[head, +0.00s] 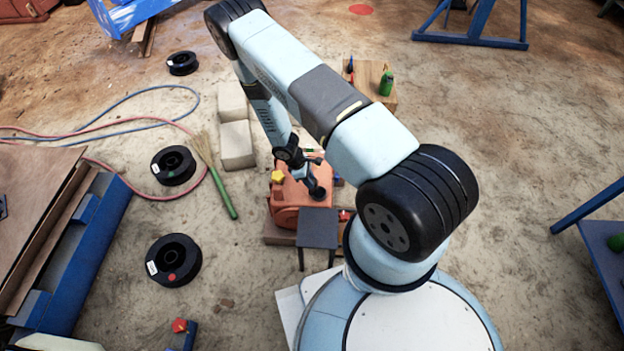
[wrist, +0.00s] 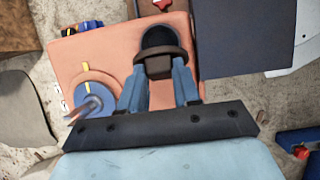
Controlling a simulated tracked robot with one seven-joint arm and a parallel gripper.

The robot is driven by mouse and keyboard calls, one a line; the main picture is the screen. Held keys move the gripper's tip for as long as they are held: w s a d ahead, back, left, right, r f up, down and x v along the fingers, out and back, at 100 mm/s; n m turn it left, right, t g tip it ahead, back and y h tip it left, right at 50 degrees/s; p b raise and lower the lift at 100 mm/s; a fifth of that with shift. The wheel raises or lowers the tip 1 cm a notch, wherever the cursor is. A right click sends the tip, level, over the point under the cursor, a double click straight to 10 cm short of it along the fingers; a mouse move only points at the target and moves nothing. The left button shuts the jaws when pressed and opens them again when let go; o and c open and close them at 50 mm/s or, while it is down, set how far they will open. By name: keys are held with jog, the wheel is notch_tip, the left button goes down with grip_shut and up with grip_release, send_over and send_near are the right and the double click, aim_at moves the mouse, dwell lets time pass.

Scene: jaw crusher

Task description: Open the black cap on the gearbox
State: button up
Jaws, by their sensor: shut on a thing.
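The orange-red gearbox (head: 285,214) stands in front of my base in the head view, and its flat top (wrist: 105,50) fills the middle of the wrist view. The black cap (wrist: 158,37) is on that top, near its far edge, with a dark brown bar across its near side. My gripper (wrist: 160,70) has its two blue-grey fingers on either side of the cap's near part and is shut on it. In the head view my gripper (head: 311,180) reaches down to the gearbox, and the cap is partly hidden there.
A blue round part (wrist: 92,97) with a yellow stripe sits left of my fingers. A yellow knob (head: 278,176) stands on the gearbox's left side. A dark grey stool (head: 318,229) stands close in front. Pale blocks (head: 236,143) and a green-handled broom (head: 222,192) lie to the left.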

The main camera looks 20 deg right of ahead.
jog(key=shift+s+a, duration=0.1)
jog(key=shift+s, duration=0.15)
grip_shut()
